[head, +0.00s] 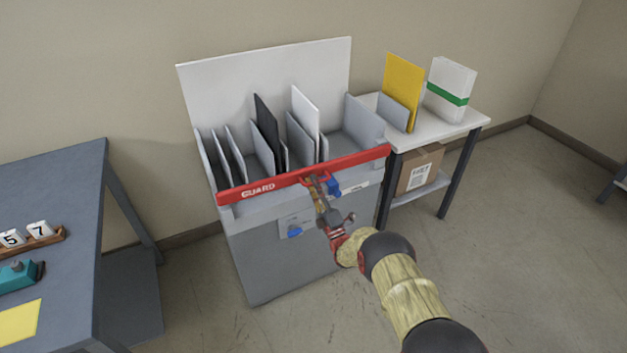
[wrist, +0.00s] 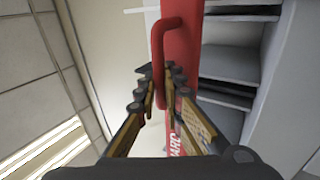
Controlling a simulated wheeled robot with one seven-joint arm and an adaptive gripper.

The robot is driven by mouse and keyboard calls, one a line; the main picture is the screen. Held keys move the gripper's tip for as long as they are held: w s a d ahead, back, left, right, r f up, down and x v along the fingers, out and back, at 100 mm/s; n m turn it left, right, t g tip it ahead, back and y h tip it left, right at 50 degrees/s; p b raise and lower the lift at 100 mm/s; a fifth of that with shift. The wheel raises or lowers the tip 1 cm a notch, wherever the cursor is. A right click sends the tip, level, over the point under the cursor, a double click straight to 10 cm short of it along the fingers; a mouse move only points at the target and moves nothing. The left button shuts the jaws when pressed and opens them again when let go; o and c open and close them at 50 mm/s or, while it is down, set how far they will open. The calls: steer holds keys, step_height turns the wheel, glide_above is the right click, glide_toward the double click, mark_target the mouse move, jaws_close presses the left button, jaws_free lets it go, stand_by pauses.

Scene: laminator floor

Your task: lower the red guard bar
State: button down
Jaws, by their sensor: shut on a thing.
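The red guard bar (head: 355,161), lettered GUARD, spans the top front of a grey cabinet (head: 265,265), a little higher at its right end in the head view. In the wrist view the bar (wrist: 182,45) runs top to bottom, with a red loop handle (wrist: 157,60) on its left side. My gripper (head: 314,184) is at the middle of the bar. In the wrist view my gripper (wrist: 158,78) has its fingers on either side of the handle and is shut on it.
Upright panels, including a black one (head: 268,120) and a white one (head: 305,112), stand in slots behind the bar. A blue knob (head: 294,232) is on the cabinet front. A side table (head: 455,128) stands right, a grey table (head: 60,185) left.

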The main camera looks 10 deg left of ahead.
steer(key=shift+f+n+g+y, duration=0.3)
steer(key=shift+f+n, duration=0.1)
steer(key=shift+f, duration=0.35)
steer(key=shift+s+f, duration=0.1)
steer(key=shift+f, duration=0.1)
steer(key=c, duration=2)
jaws_free()
steer(key=shift+o, duration=0.4)
steer(key=shift+r, duration=0.1)
steer(key=v, duration=1.2)
